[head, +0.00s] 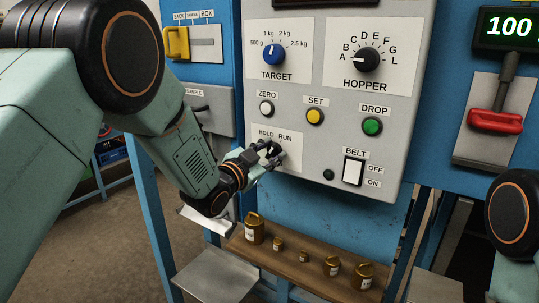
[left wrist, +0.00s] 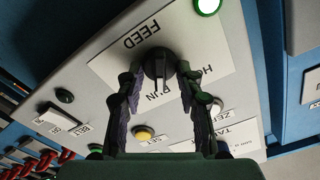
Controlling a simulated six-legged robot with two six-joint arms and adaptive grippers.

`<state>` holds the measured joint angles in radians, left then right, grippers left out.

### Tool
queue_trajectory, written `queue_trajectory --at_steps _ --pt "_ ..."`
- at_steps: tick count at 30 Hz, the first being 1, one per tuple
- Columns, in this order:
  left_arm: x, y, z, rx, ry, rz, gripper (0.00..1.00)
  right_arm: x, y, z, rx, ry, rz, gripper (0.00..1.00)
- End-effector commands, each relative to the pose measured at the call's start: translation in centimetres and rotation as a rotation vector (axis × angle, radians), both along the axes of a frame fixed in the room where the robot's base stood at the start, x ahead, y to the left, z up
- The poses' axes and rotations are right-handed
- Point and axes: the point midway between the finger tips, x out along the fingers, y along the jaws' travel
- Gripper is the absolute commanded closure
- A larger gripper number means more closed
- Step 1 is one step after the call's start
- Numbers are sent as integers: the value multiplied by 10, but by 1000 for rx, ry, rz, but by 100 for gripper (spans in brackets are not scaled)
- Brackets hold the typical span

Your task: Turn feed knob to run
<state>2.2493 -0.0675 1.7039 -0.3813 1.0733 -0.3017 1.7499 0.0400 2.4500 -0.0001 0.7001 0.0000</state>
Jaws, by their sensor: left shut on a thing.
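The feed knob (left wrist: 158,65) is a black knob on a white plate marked FEED, HOLD and RUN, upside down in the left wrist view. In the head view its plate (head: 292,158) is at the panel's lower left, and my gripper hides most of the knob. My left gripper (head: 274,156) is at the knob, with its fingers on either side, shut on it. The two fingers also frame it in the left wrist view (left wrist: 163,88). The knob's ridge points down toward the lettering there; its exact setting is hard to tell. My right gripper is out of view.
Close by on the panel are the ZERO button (head: 266,108), SET button (head: 315,116), DROP button (head: 372,126) and BELT switch (head: 353,170). A lit green lamp (left wrist: 207,5) is near the feed plate. Brass weights (head: 254,228) stand on a wooden shelf (head: 318,276) below.

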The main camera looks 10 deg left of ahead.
Motion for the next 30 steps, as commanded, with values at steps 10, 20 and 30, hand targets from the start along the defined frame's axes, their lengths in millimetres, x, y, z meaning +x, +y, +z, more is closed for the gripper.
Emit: queue_trajectory --at_steps 10,20,30 --pt "0 0 0 5 -1 -1 95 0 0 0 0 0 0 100" --pt "0 0 0 4 -2 0 41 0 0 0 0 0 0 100" --pt "-4 2 0 3 0 1 41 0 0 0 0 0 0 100"
